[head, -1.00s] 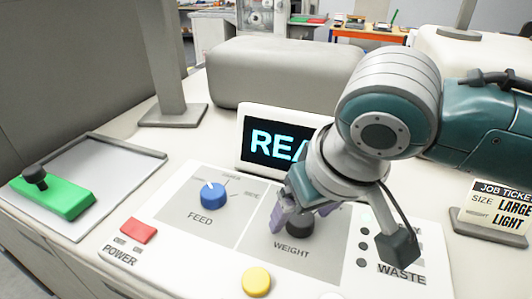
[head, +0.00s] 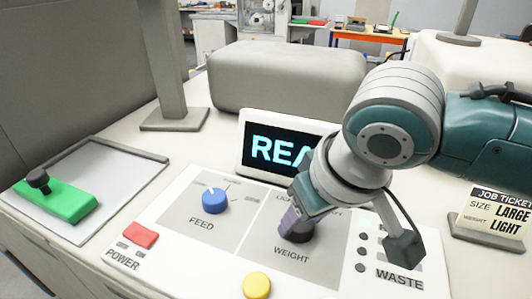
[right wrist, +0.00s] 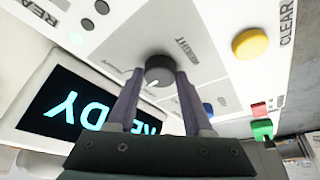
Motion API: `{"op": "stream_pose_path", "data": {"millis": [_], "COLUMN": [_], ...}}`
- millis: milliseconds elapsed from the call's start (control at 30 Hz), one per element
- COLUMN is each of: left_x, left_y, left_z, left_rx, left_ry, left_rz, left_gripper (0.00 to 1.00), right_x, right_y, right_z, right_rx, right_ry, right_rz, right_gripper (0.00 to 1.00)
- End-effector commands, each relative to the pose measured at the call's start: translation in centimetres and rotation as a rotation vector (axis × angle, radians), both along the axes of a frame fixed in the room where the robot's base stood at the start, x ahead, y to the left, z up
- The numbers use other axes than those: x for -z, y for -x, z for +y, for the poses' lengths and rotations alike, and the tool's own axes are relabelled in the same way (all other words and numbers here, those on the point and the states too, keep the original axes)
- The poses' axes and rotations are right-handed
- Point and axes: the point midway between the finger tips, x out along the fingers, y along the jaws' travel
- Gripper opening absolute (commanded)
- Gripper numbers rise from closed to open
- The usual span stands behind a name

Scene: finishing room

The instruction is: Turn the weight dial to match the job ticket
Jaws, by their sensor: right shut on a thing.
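The dark weight dial (head: 299,233) stands on a grey panel marked WEIGHT. It also shows in the right wrist view (right wrist: 160,70), with a white pointer mark on its lower-left side, towards the screen. My right gripper (head: 293,221) reaches down over the dial, with its purple fingers shut on the dial's sides. In the head view, the fingers and hand hide the pointer and part of the scale labels. The job ticket (head: 496,211) at the right reads SIZE LARGE, WEIGHT LIGHT. My left gripper is not in view.
The screen (head: 277,150) behind the dial reads READY, partly hidden. A blue feed dial (head: 215,200) is left of it. A yellow button (head: 256,285) is in front, a red power switch (head: 141,236) at left. A green block with a black knob (head: 62,200) sits on a tray.

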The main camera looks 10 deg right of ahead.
Motion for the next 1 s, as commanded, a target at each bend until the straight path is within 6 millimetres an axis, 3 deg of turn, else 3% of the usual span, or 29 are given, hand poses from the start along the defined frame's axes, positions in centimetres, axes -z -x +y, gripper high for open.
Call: {"op": "stream_pose_path", "data": {"millis": [100,300,733,767,1000], "left_x": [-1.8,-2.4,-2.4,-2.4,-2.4], "left_y": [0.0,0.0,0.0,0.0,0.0], "left_z": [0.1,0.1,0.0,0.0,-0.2], "left_rx": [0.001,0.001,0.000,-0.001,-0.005], "left_ry": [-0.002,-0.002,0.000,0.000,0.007], "left_rz": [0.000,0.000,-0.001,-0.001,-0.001], "left_gripper": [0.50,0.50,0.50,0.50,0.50], "right_x": [-0.4,0.0,0.1,0.1,0.0], "right_y": [0.1,0.0,-0.1,-0.1,-0.1], "right_z": [-0.3,-0.3,-0.2,-0.2,-0.2], "right_rx": [-0.123,-0.303,-0.360,-0.360,-0.360], "right_ry": [0.002,0.000,0.000,0.000,0.000], "right_rz": [0.006,0.004,0.001,0.001,0.001], "right_gripper": [0.00,0.00,0.00,0.54,0.81]}}
